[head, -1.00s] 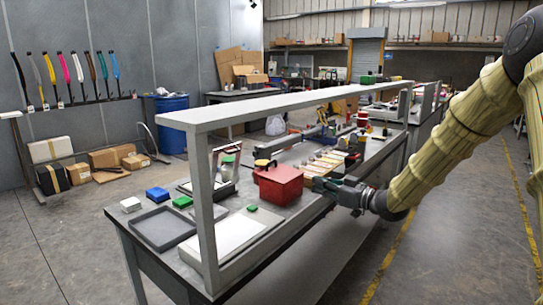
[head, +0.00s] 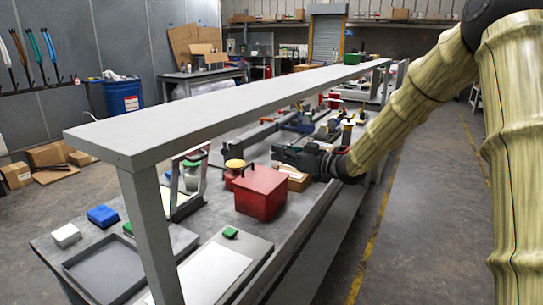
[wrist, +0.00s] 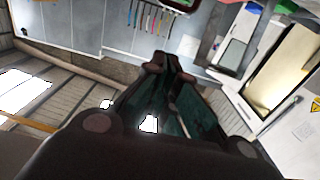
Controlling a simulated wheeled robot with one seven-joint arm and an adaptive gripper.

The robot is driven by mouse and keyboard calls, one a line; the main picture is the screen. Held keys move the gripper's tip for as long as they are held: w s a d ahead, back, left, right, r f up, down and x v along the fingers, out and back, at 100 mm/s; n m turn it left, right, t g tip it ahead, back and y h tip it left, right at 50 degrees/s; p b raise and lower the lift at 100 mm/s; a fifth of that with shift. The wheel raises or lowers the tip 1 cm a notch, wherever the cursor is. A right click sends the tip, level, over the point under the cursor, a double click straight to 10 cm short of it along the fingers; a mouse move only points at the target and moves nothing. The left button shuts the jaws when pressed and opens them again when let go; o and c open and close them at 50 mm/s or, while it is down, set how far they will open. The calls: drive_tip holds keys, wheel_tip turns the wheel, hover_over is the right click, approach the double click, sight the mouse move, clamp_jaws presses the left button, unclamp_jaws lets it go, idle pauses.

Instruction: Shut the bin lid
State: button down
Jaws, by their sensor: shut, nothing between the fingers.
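The red bin (head: 262,193) stands on the grey workbench, near its right edge. Its top looks covered by a flat red lid (head: 262,178); I cannot tell whether a small gap is left. My gripper (head: 279,155) is just above and beyond the bin's far right corner in the head view, its fingers pointing left. It is shut and empty, and I cannot tell whether it touches the bin.
A grey overhead shelf (head: 235,105) on posts runs along the bench, left of the bin. A grey tray (head: 104,268), a blue box (head: 102,216) and a green block (head: 230,232) lie nearby. A cardboard box (head: 297,178) is behind the bin. The aisle at right is clear.

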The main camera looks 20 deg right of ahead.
drive_tip(key=a+r, duration=0.2)
drive_tip(key=p, duration=0.1)
hover_over(255, 176)
wheel_tip(255, 176, down, 5)
drive_tip(key=shift+s+d+r, duration=0.1)
drive_tip(key=shift+s+d, duration=0.05)
drive_tip(key=shift+f, duration=0.4)
drive_tip(key=shift+f, duration=0.1)
drive_tip(key=shift+p, duration=0.35)
